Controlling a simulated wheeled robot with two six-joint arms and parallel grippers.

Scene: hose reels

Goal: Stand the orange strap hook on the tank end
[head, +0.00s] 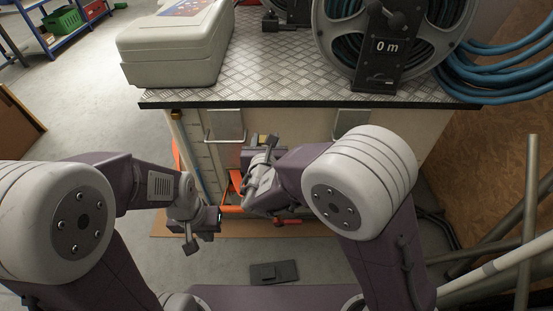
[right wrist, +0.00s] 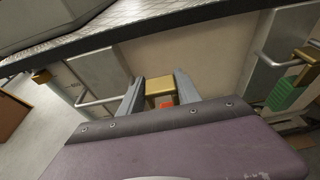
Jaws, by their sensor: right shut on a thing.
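My right gripper (head: 265,148) is in front of the cabinet, below the worktop edge. In the right wrist view its two grey fingers (right wrist: 158,90) are shut on a yellow-brown block (right wrist: 160,86). A small orange-red patch (right wrist: 166,102) shows just below that block. In the head view, orange parts (head: 232,208) show low between my two grippers; I cannot tell which belongs to the strap hook. My left gripper (head: 205,222) is low beside them, and its jaw gap is not clear. I cannot make out the tank end for sure.
The worktop (head: 285,75) bears a grey case (head: 175,50) and a hose reel (head: 390,50) marked "0 m". Blue hose (head: 500,70) hangs at right. The cabinet front has metal handles (head: 224,135). Pipes (head: 528,220) lean at right. A dark flat piece (head: 274,272) lies on the floor.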

